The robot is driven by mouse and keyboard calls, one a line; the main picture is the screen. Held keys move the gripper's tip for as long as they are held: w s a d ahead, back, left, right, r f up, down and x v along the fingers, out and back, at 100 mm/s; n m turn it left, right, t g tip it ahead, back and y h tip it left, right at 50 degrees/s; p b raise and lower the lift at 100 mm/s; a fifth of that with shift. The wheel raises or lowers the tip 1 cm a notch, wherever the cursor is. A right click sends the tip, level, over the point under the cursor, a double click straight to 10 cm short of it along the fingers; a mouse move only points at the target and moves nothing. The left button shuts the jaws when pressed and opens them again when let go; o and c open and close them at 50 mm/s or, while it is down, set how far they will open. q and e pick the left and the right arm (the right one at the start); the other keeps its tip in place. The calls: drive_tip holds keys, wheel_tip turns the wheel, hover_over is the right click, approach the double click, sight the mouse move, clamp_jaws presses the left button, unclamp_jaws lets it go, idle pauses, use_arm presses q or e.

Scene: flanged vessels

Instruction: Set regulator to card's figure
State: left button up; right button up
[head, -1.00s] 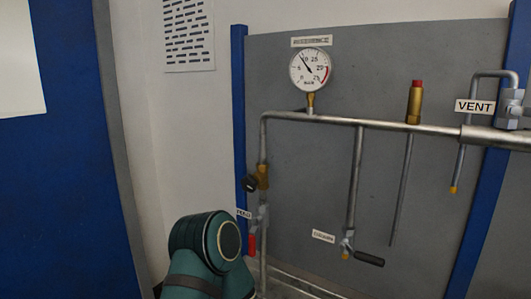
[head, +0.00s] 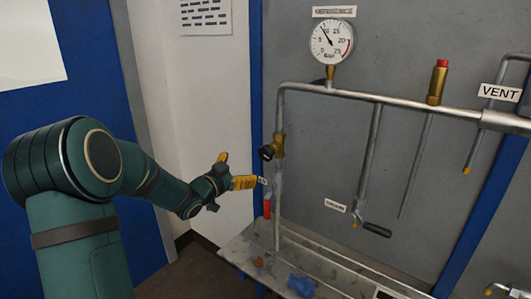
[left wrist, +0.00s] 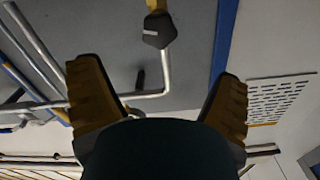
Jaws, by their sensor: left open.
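The regulator is a brass body (head: 278,146) with a black knob (head: 267,153) on the left vertical pipe. The black knob also shows in the left wrist view (left wrist: 158,30), top centre. A round white pressure gauge (head: 332,41) marked BAR sits above the pipe, its needle pointing up-left. A printed sheet (head: 206,16) hangs on the wall and shows in the left wrist view (left wrist: 283,96); its text is unreadable. My left gripper (head: 234,170) is open and empty, left of and slightly below the knob, apart from it. My right gripper is out of view.
A red-handled valve (head: 267,208) hangs below the regulator. A black-handled valve (head: 376,229) is on the middle pipe. A red-capped brass fitting (head: 438,82) and a VENT label (head: 500,92) are at right. A bench (head: 240,252) below holds a blue crumpled thing (head: 301,286).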

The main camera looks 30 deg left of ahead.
sight(263, 155)
use_arm(q)
drive_tip(key=w, duration=0.8)
drive_tip(key=w+d, duration=0.1)
drive_tip(key=w, duration=0.3)
drive_tip(key=shift+w+f, duration=0.1)
drive_tip(key=shift+w, duration=0.15)
drive_tip(key=c, duration=1.2)
